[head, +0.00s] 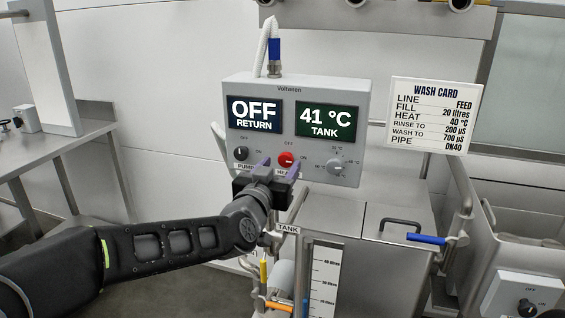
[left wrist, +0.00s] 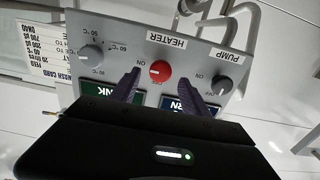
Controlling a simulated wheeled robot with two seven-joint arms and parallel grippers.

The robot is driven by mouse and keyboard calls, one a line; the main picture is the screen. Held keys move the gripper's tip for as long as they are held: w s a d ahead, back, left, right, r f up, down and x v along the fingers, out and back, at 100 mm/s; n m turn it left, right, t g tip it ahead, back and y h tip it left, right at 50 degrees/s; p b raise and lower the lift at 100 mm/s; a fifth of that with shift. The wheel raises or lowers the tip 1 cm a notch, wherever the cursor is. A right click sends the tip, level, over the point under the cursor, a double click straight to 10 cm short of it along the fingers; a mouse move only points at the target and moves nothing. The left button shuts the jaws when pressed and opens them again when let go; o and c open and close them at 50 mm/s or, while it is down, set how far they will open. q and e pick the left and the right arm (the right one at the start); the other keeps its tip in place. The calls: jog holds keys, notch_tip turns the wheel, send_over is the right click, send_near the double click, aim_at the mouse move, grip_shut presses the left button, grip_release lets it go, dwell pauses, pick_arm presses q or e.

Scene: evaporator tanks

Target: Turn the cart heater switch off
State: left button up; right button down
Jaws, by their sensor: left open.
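The heater switch is a round red knob (head: 286,159) low in the middle of the grey control box (head: 230,108), between the pump switch and a temperature dial. It also shows in the left wrist view (left wrist: 160,72), upside down, and its white mark appears to point toward ON. My left gripper (head: 279,168) is open in front of the box. In the left wrist view its two dark fingers (left wrist: 162,78) stand on either side of the red knob with gaps; I cannot tell how far off the panel they are. My right gripper is out of view.
The black pump switch (head: 241,153) is left of the red knob and the grey temperature dial (head: 335,167) right. The displays read OFF RETURN and 41 °C TANK. A wash card (head: 433,115) hangs at right.

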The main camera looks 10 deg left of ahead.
aim_at(287, 158)
pick_arm(q)
jog(key=shift+w+d, duration=0.1)
jog(key=shift+w, duration=1.1)
grip_shut()
